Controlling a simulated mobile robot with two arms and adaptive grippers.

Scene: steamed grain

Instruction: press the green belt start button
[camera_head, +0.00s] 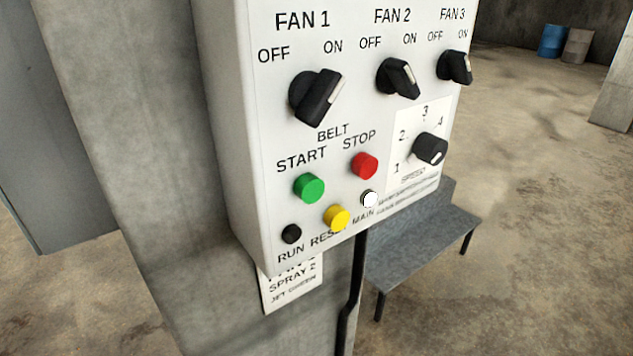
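The green belt start button (309,187) is on the lower left part of a white control panel (240,120), under the words BELT START. The red stop button (364,166) is to its right and slightly higher. A yellow button (337,217) is just below and right of the green one, by a partly covered label. A small black RUN button or lamp (291,234) is below left, and a small white round lamp or button (369,198), labelled MAIN, is at the right. Neither of my grippers shows in the head view.
Black fan knobs, FAN 1 (318,97), FAN 2 (397,78) and FAN 3 (455,67), and a speed dial (430,149) stick out of the panel. A concrete pillar (140,110) stands behind it. A grey bench (415,240) is at lower right. Open floor lies beyond.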

